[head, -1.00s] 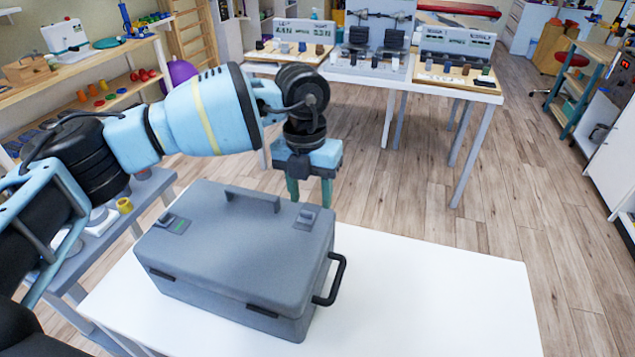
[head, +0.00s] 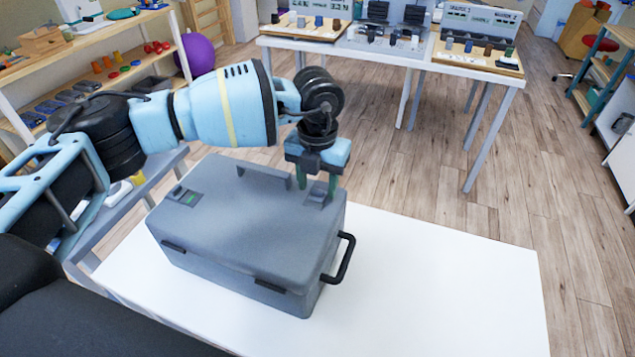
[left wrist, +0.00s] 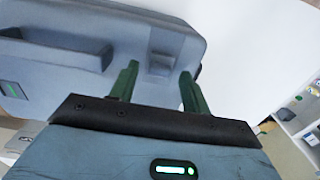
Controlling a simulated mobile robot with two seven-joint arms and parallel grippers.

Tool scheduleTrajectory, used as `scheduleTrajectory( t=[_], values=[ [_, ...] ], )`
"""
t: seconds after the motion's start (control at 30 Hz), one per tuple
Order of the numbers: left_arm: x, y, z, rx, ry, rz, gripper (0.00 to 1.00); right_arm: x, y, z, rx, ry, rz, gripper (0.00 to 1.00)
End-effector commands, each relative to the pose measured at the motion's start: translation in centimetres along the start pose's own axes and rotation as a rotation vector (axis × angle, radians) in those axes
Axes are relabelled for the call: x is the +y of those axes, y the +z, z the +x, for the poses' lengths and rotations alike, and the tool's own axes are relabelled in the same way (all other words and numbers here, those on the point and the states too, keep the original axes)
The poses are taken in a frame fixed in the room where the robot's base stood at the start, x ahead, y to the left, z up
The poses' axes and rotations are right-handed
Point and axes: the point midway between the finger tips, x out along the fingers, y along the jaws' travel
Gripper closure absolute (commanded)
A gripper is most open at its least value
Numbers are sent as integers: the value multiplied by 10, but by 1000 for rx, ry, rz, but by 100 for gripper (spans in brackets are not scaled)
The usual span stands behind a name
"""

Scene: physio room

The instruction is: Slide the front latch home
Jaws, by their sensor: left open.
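A grey case (head: 240,235) with its lid shut lies on a white table. Two small grey latch pieces sit on its lid. One, with a green mark (head: 184,197), is at the left end. The other latch (head: 318,197) is at the right end, below my left gripper (head: 317,186). My left gripper is open, fingers pointing down. In the left wrist view this right-end latch (left wrist: 160,62) shows between the two green fingers, with no clear contact. The pictures do not settle which latch is the front one. My right gripper is not in view.
A raised grey handle (head: 264,177) stands on the lid beside the gripper. A black handle (head: 341,258) sticks out of the case's right end. The white table (head: 430,285) is bare to the right. Shelves and another table stand behind.

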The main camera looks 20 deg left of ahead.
Motion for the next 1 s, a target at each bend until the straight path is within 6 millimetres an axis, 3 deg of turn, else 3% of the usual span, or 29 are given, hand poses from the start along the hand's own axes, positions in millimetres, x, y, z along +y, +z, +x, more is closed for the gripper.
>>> scheduleTrajectory(
  t=[0.37,0.73,1.0],
  values=[
    [0,0,6,-1,0,0,53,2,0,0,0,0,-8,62],
    [0,0,6,-1,0,1,100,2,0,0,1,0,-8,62],
    [0,6,7,0,0,-2,100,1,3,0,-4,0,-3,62]
  ],
)
